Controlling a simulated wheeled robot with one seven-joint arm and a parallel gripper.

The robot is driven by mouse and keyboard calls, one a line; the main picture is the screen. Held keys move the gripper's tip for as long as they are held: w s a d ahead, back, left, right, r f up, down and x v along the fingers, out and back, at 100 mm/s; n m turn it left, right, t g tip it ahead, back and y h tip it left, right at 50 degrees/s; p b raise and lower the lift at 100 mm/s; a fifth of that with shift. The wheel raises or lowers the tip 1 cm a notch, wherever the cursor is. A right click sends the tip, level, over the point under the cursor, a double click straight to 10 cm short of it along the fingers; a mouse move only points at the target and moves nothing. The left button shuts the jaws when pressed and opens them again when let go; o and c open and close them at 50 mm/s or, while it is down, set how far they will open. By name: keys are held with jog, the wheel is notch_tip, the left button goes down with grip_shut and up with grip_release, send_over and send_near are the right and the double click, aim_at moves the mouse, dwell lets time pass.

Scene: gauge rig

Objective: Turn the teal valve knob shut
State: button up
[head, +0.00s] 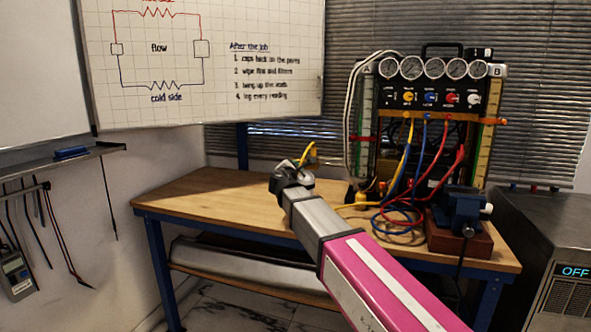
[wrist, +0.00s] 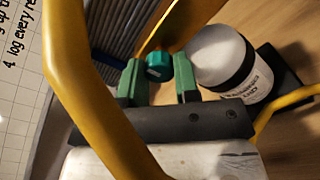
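The teal valve knob (wrist: 159,66) shows in the wrist view, between the tips of my two green fingers. My gripper (wrist: 160,80) is open, with its fingers apart on either side of the knob. A narrow gap shows on the knob's right; on its left it looks close to the finger, and I cannot tell if they touch. In the head view the dark end of my arm (head: 291,181) is over the back of the wooden bench (head: 215,195); the knob is not visible there, and the fingers cannot be made out.
A white jar with a dark band (wrist: 222,60) stands close beside the right finger. A thick yellow bar or hose (wrist: 75,75) crosses near the wrist camera. The gauge panel (head: 428,97), coloured hoses and a blue vise (head: 462,210) are on the bench's right. Its left is clear.

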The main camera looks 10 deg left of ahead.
jog(key=shift+m, duration=8.9)
jog(key=o, duration=0.9)
jog(key=shift+o, duration=0.2)
jog(key=shift+r, duration=0.1)
